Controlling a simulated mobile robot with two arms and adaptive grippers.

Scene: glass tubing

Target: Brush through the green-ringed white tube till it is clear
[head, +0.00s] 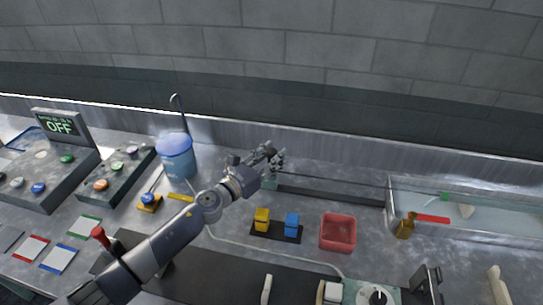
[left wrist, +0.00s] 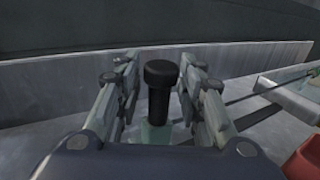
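My left gripper (head: 275,158) is at the back of the counter, right of the blue-lidded bin. In the left wrist view its fingers (left wrist: 160,85) are open on both sides of an upright black handle with a wider round cap (left wrist: 160,72). A gap shows on each side of the handle. A pale green translucent block (left wrist: 152,133) is below it. In the clear tray at the right, a small green piece (head: 445,197) shows, but I cannot tell whether it is the ring of the white tube. I cannot make out the tube's bore. My right gripper is not clearly seen.
The clear tray (head: 490,234) also holds a red strip (head: 433,219). A red bin (head: 338,233), yellow block (head: 262,219), blue block (head: 292,225) and amber bottle (head: 406,227) stand nearer. The blue-lidded bin (head: 177,158) is left of my gripper. A wall closes the back.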

